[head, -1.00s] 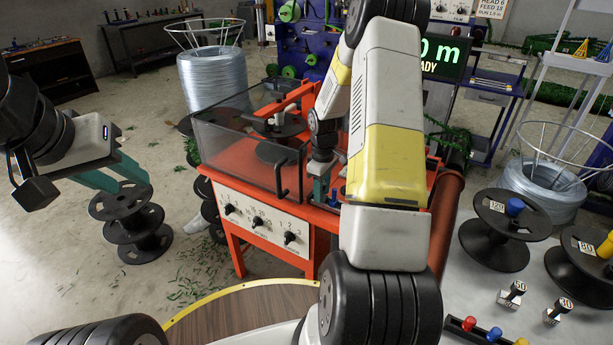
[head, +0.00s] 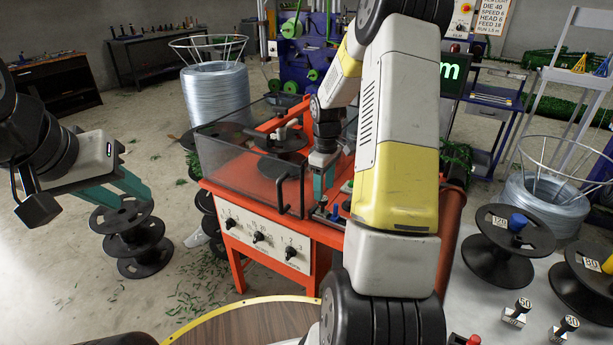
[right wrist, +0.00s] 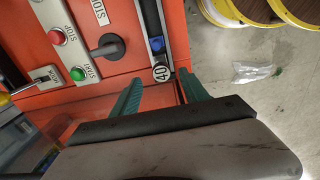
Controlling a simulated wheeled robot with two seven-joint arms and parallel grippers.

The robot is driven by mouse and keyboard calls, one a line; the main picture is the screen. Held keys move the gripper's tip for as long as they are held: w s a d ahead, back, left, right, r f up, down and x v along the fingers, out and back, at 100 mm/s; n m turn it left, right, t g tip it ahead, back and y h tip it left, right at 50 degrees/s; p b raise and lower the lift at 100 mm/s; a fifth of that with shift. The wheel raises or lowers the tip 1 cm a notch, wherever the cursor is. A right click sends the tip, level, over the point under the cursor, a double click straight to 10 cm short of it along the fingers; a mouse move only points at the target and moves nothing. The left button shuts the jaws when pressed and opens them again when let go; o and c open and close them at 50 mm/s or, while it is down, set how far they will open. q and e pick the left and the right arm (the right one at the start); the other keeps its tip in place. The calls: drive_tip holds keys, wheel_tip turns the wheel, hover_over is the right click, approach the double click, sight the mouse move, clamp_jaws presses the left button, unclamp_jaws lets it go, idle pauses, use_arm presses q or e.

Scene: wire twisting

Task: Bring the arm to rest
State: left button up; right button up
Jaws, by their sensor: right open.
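My right arm reaches across the head view to the orange machine (head: 228,193). My right gripper (head: 323,192) points down over the machine's front right top, partly hidden by my forearm. In the right wrist view its two teal fingers (right wrist: 162,92) stand apart, with nothing seen gripped between them.
The machine has a clear guard (head: 240,165), red and green buttons (right wrist: 78,73) and a black lever (right wrist: 108,47). A table with black spools (head: 500,262) and labelled dies (head: 515,312) stands at right. A wire coil (head: 215,98) stands behind. The left floor is mostly open.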

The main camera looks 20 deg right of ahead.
drive_tip(key=shift+r, duration=0.1)
drive_tip(key=s+a+r+m+t, duration=0.2)
drive_tip(key=s+a+r, duration=0.25)
drive_tip(key=r, duration=0.45)
drive_tip(key=s+a+r+m+t, duration=0.1)
drive_tip(key=s+a+r+m, duration=0.15)
drive_tip(key=s+r, duration=0.45)
drive_tip(key=s+a+r+m+t+y, duration=0.1)
drive_tip(key=s+a+r, duration=0.2)
drive_tip(key=s, duration=0.3)
drive_tip(key=s+a+r+m+t+y, duration=0.1)
drive_tip(key=s+a+r+m+t, duration=0.1)
drive_tip(key=s+r, duration=0.3)
drive_tip(key=shift+s+a+r, duration=0.15)
drive_tip(key=shift+s+a, duration=0.6)
drive_tip(key=shift+s, duration=0.05)
